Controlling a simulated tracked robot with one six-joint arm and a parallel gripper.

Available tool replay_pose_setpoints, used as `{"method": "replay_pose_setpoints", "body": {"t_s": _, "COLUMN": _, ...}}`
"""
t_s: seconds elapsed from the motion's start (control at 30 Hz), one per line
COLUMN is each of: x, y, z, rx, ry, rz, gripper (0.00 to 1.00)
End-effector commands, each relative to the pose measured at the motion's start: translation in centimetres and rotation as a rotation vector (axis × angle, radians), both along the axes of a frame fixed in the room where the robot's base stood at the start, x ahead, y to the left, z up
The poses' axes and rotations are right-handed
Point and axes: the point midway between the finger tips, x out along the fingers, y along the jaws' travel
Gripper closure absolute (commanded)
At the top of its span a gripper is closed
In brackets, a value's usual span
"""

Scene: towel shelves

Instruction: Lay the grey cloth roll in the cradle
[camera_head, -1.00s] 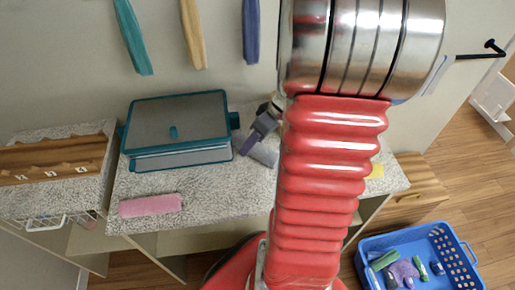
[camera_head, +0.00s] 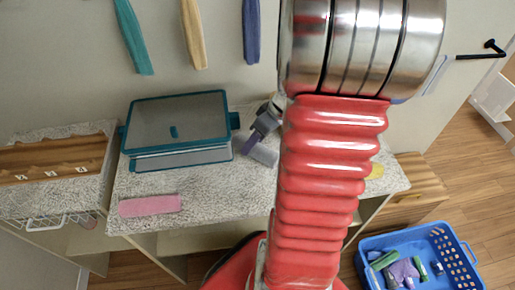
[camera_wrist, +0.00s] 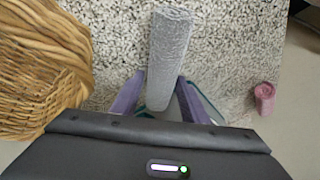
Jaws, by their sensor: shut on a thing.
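The grey cloth roll (camera_head: 264,154) is held at the tip of my gripper (camera_head: 256,141), above the speckled counter and right of the teal-edged box. In the wrist view the roll (camera_wrist: 170,50) points away from me, its near end between the purple fingers of my gripper (camera_wrist: 156,98), which are shut on it. I cannot tell from these views how high it hangs. A brown wooden rack with a wavy edge and numbered spots (camera_head: 52,160), perhaps the cradle, lies on the speckled top at the far left. Nothing is seen lying in it.
The teal-edged lidded box (camera_head: 180,122) stands between the roll and the wooden rack. A pink roll (camera_head: 150,205) lies at the counter's front edge. A wicker basket (camera_wrist: 40,75) is close on the left in the wrist view. A blue crate (camera_head: 375,245) stands lower right.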

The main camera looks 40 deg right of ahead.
Motion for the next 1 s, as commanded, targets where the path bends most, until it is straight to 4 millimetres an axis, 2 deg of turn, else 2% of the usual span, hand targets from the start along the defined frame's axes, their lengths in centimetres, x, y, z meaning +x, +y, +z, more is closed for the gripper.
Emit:
{"method": "replay_pose_setpoints", "body": {"t_s": 0.13, "x": 0.0, "y": 0.0, "z": 0.0, "rx": 0.000, "ry": 0.000, "rz": 0.000, "gripper": 0.85}}
{"method": "replay_pose_setpoints", "body": {"t_s": 0.37, "x": 0.0, "y": 0.0, "z": 0.2, "rx": -0.001, "ry": -0.001, "rz": -0.001, "gripper": 0.85}}
{"method": "replay_pose_setpoints", "body": {"t_s": 0.57, "x": 0.1, "y": -0.1, "z": 1.5, "rx": -0.003, "ry": -0.003, "rz": 0.001, "gripper": 0.85}}
{"method": "replay_pose_setpoints", "body": {"t_s": 0.77, "x": 0.1, "y": -0.1, "z": 4.9, "rx": -0.005, "ry": -0.005, "rz": 0.001, "gripper": 0.85}}
{"method": "replay_pose_setpoints", "body": {"t_s": 1.0, "x": 0.1, "y": -0.1, "z": 10.7, "rx": -0.006, "ry": -0.004, "rz": 0.001, "gripper": 0.85}}
